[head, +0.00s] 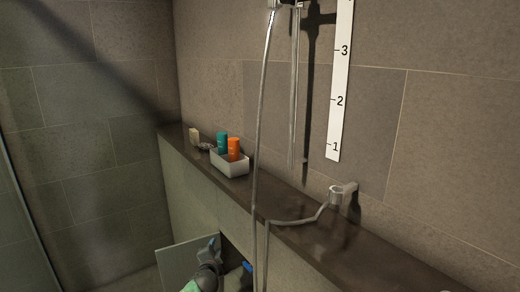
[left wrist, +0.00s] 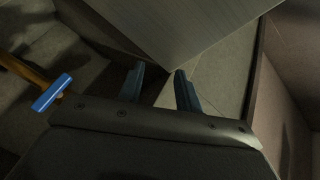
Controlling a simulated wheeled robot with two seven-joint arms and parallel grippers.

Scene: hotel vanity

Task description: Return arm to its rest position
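My left gripper (head: 213,243) is low in the head view, in front of a grey panel (head: 183,262) beside a dark opening under the ledge. In the left wrist view its two blue fingers (left wrist: 160,72) stand apart with nothing between them. A pale panel (left wrist: 175,30) lies beyond the fingertips. My right gripper is in neither view.
A brown ledge (head: 300,220) carries a white tray (head: 232,169) with a teal bottle (head: 222,143) and an orange bottle (head: 234,149). A shower hose (head: 259,120) hangs in front. A blue-headed tool (left wrist: 52,93) with a brown handle shows left of the gripper.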

